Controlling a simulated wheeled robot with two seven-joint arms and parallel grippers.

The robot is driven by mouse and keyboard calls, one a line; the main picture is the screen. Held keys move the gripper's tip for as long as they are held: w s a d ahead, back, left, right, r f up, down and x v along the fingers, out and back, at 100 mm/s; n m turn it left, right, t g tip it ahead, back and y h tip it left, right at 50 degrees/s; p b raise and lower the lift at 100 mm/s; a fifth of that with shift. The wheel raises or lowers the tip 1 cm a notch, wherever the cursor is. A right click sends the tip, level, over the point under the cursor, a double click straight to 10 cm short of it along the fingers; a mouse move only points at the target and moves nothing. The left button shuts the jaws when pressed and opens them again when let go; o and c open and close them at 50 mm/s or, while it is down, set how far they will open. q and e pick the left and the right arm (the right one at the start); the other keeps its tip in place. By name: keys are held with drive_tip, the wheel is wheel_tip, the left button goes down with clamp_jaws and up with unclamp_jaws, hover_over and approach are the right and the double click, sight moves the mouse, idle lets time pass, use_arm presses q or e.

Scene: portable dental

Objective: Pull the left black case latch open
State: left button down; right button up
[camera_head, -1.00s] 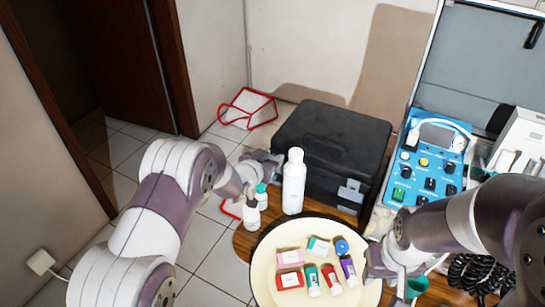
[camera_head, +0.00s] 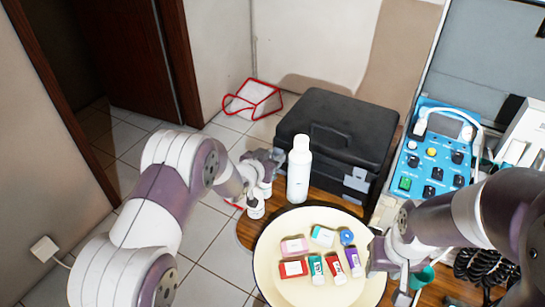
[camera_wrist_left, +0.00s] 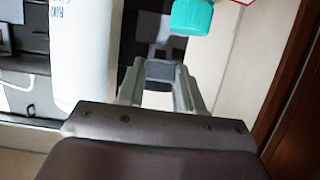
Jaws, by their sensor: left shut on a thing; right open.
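The black case (camera_head: 350,112) stands closed behind the round tray. Its right latch (camera_head: 357,179) shows on the front face. My left gripper (camera_head: 268,160) is at the case's left front corner, in front of it. In the left wrist view its fingers (camera_wrist_left: 160,85) are shut on the grey left latch (camera_wrist_left: 160,69). In the head view the gripper hides this latch, so how far it is open cannot be told. My right gripper (camera_head: 388,275) is open and empty at the right rim of the tray.
A tall white bottle (camera_head: 299,172) stands close right of my left gripper. A teal-capped bottle (camera_wrist_left: 192,17) is also close. The cream tray (camera_head: 315,290) holds several small boxes and tubes. A blue control unit (camera_head: 432,160) stands right of the case.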

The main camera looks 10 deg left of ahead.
use_arm(q)
drive_tip(key=shift+s+f, duration=0.3)
drive_tip(key=shift+f, duration=0.2)
drive_tip(key=c, duration=0.8)
unclamp_jaws()
drive_tip(key=shift+o, duration=0.4)
drive_tip(key=shift+w+r, duration=0.2)
drive_tip(key=shift+r, duration=0.15)
drive_tip(key=v, duration=1.2)
drive_tip(key=shift+s+a+p, duration=0.2)
drive_tip(key=shift+s+p, duration=0.1)
drive_tip(key=shift+r, duration=0.1)
